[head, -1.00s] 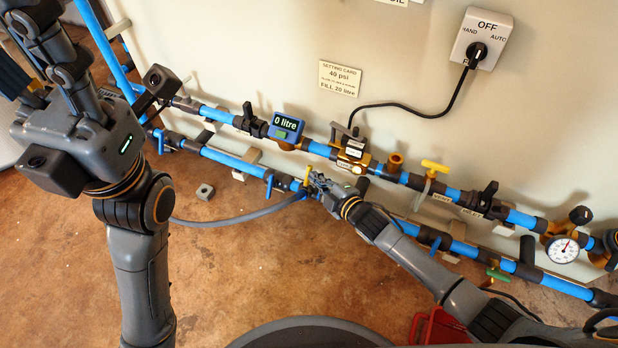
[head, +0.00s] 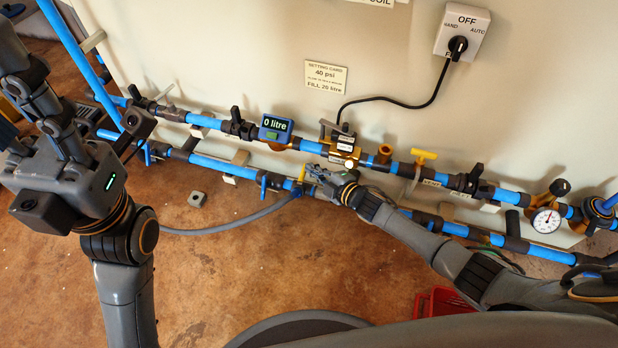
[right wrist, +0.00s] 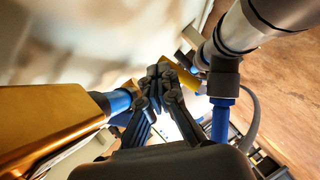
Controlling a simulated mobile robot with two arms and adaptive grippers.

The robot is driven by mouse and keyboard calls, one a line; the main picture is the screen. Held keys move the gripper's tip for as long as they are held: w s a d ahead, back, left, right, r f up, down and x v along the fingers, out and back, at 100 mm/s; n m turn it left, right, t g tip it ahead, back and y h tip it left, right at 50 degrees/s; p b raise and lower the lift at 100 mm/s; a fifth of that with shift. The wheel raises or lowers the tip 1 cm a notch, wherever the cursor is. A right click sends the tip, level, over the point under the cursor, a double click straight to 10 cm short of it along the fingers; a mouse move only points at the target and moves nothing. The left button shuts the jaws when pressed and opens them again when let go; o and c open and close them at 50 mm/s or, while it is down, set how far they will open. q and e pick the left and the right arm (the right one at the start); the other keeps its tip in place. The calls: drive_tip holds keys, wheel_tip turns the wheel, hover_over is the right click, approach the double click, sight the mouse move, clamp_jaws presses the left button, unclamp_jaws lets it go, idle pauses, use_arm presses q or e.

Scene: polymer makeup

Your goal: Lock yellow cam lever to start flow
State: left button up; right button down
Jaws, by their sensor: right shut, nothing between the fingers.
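A small upright yellow lever (head: 302,173) shows on the lower blue pipe where the grey hose (head: 225,227) joins; I take it as the cam lever. My right gripper (head: 309,169) is shut and empty just right of it, close to its top. I cannot tell if they touch. In the right wrist view the right gripper's dark fingers (right wrist: 160,74) are together, with yellow parts (right wrist: 193,38) just beyond them. Whether the lever is locked is unclear. My left gripper (head: 40,95) is at the upper left, away from the pipes; its finger opening is unclear.
The blue meter (head: 276,128) reads 0 litre on the upper pipe. A brass valve body (head: 344,150) sits above my right gripper. A yellow-handled valve (head: 424,154) and gauge (head: 546,220) are farther right. The switch box (head: 462,32) is on the wall.

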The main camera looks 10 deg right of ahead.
drive_tip(key=v, duration=1.2)
drive_tip(key=shift+f, duration=0.15)
idle(0.4)
